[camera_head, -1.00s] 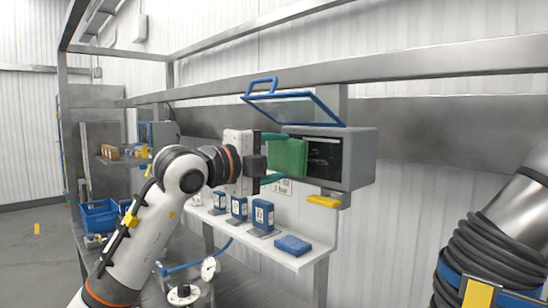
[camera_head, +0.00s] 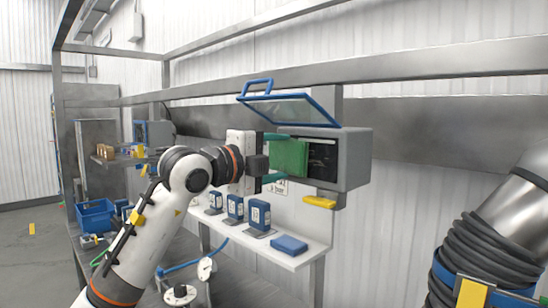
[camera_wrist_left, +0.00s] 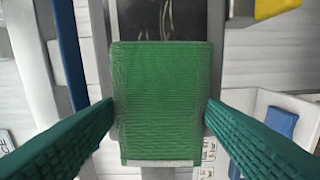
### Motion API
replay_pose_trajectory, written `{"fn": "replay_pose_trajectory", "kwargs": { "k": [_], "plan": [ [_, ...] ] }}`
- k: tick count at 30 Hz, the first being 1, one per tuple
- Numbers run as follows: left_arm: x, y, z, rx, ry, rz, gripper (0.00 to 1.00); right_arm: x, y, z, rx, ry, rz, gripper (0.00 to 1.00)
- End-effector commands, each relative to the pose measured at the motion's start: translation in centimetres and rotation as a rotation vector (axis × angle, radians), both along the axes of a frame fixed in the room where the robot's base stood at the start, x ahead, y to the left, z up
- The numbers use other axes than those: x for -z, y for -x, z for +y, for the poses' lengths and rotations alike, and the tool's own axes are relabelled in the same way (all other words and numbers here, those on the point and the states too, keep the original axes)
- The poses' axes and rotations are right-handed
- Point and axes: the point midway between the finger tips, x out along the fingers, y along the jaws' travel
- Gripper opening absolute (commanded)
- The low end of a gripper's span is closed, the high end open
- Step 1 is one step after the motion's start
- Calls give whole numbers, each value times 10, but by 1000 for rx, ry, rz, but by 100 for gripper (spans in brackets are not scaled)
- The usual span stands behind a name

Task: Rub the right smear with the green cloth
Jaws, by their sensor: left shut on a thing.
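My left gripper (camera_head: 282,157) is shut on the green cloth (camera_head: 291,159), which stands upright between its two teal fingers. The cloth also shows in the left wrist view (camera_wrist_left: 160,105), with a fingertip at each side edge. It is in front of the left part of the dark panel (camera_head: 324,157) of a grey box. In the left wrist view the dark panel (camera_wrist_left: 158,18) shows above the cloth, with faint pale streaks. I cannot make out separate smears, and the cloth hides part of the panel. Whether the cloth touches it is unclear.
A raised blue-framed clear lid (camera_head: 290,108) is above the grey box (camera_head: 356,160). A yellow piece (camera_head: 319,202) is under it. A white shelf (camera_head: 308,258) below holds several blue packs and a flat blue block (camera_head: 289,244). My right arm is at the right edge.

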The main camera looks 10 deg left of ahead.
Motion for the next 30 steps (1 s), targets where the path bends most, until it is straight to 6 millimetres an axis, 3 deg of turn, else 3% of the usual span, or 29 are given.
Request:
{"fn": "replay_pose_trajectory", "kwargs": {
  "k": [8,30],
  "plan": [
    [1,1,-4,1,0,-1,45,2,0,0,0,0,0,30],
    [1,28,-44,1,-1,-3,45,26,-1,-1,0,2,-1,30]
  ]
}}
